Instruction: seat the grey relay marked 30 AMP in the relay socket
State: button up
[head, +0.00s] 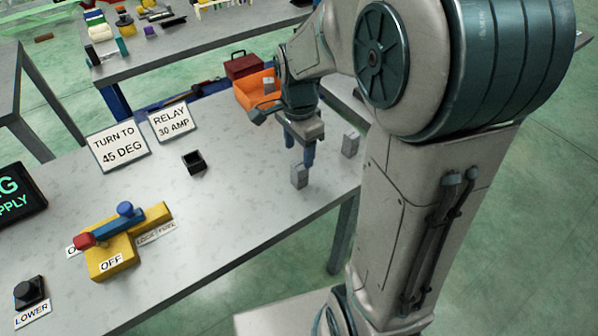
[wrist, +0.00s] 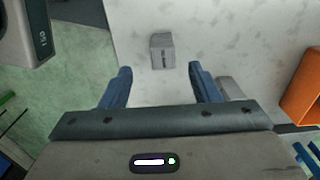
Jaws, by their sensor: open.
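My gripper (head: 299,156) is open and empty, fingers pointing down above the table. In the wrist view, my gripper (wrist: 160,72) has its two blue fingers apart. A grey relay block (head: 299,176) stands just in front of the fingers. It also shows in the wrist view (wrist: 162,50), beyond and between the fingertips, with dark marking too small to read. A second grey block (head: 350,143) stands to the right; I cannot read any marking on it. The small black open-topped socket (head: 194,162) sits left of my gripper, near the RELAY 30 AMP sign (head: 171,122), and looks empty.
A TURN TO 45 DEG sign (head: 118,146) and a yellow base with a blue lever (head: 118,222) are to the left. The table between the relay and socket is clear.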

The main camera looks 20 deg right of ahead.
aim_at(299, 165)
jog(key=shift+w+d+f+p, duration=0.1)
jog(key=shift+w+f+p, duration=0.1)
jog(key=shift+f, duration=1.55)
jog(key=shift+w+d+f+p, duration=0.1)
jog(key=shift+f+p, duration=0.1)
jog(key=shift+f, duration=1.55)
jog(key=c, duration=1.1)
